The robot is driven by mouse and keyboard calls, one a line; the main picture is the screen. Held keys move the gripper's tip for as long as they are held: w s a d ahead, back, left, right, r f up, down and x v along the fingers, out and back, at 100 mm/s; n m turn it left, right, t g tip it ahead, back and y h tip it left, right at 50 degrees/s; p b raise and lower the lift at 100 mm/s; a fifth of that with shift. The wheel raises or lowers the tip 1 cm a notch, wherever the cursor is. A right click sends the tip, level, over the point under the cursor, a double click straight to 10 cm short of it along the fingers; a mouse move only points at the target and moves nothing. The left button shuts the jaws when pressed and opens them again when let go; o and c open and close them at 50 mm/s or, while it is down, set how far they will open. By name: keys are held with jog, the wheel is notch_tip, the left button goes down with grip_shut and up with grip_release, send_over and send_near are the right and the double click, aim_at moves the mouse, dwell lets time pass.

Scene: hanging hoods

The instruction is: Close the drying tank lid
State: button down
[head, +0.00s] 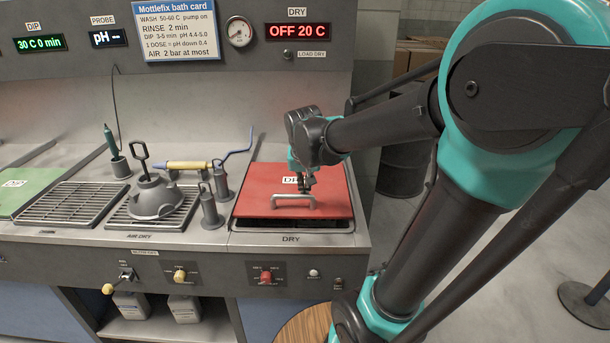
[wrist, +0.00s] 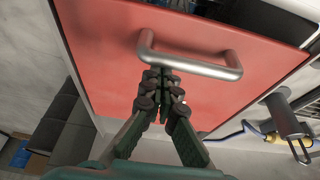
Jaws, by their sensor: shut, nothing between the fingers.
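The red drying tank lid (head: 262,190), marked DRY, lies over the tank at the right end of the bench. A dark strip of the tank (head: 290,224) shows below its front edge; the lid looks low and nearly flat, and I cannot tell whether it is fully seated. Its grey bar handle (head: 294,198) is near the front edge. My gripper (head: 304,188) is shut and empty, above the lid just behind the handle. In the wrist view, the gripper (wrist: 160,76) points at the red lid (wrist: 105,45), its tips by the handle (wrist: 190,65); contact is unclear.
Left of the lid are a grey cylinder (head: 210,211), a metal hood (head: 155,200) on a rack and a yellow-handled blue tool (head: 190,165). A red knob (head: 266,277) is on the front panel below. A post base (head: 590,303) stands at far right.

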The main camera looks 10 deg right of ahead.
jog(key=shift+s+a, duration=0.25)
jog(key=shift+s, duration=1.05)
jog(key=shift+s+a, duration=0.25)
jog(key=shift+s, duration=1)
